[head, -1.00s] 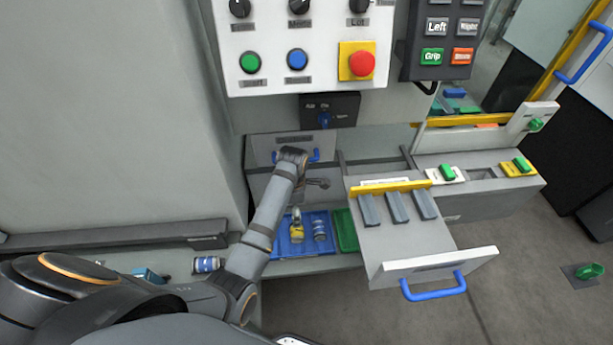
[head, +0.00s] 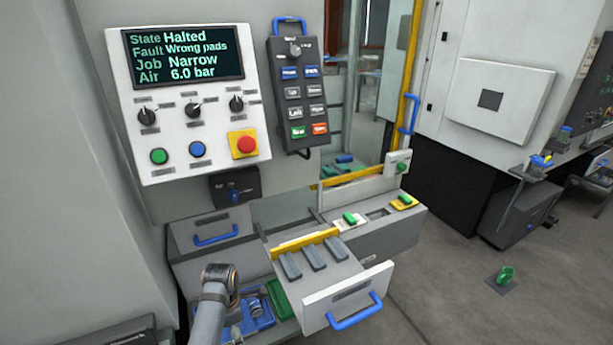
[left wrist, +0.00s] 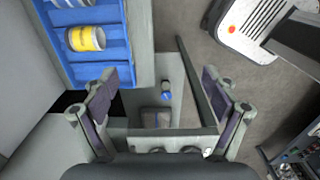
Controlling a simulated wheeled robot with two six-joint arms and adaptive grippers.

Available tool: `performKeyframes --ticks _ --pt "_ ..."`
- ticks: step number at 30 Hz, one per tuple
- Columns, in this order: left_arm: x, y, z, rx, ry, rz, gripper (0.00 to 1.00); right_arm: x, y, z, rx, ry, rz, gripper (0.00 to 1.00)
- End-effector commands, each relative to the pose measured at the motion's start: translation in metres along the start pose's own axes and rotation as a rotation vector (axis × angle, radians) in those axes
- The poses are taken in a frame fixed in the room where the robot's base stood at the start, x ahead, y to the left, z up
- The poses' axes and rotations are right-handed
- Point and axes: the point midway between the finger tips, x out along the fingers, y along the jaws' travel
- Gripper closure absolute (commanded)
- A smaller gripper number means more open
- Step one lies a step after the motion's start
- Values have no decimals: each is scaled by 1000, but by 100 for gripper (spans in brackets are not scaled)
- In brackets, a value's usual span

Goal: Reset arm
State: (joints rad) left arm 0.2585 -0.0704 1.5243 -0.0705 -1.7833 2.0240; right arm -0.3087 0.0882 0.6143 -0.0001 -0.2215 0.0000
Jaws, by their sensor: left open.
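The control panel (head: 200,95) has a display (head: 185,57) reading State Halted, Fault Wrong pads, Job Narrow, Air 6.0 bar. Below it are knobs, a green button (head: 159,156), a blue button (head: 198,150) and a red stop button (head: 246,145). A dark pendant (head: 298,95) with labelled buttons hangs to its right; its small lettering is hard to read. My left arm rises at the bottom of the head view, below the blue-handled front; its fingers are not discernible there. In the left wrist view my left gripper (left wrist: 160,85) is open and empty. My right gripper is not in view.
An open drawer (head: 350,289) with three grey pads (head: 313,257) juts out right of my left arm. A blue tray (left wrist: 112,55) holds a yellow-labelled can (left wrist: 86,38). A green tray (head: 283,306) adjoins it.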

Motion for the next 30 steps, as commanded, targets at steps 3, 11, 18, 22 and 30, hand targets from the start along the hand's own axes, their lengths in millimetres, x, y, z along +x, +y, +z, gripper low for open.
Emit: performKeyframes --ticks 3,11,18,22,30 --pt "23 -4 -5 82 5 1 14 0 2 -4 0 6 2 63" --pt "85 -17 -18 320 10 12 14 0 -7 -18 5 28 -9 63" --pt "170 -52 -48 665 22 25 14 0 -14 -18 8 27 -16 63" --pt "231 -93 -80 936 35 30 14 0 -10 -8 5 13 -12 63" --pt "343 -237 -188 1670 88 43 14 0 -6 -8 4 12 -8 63"
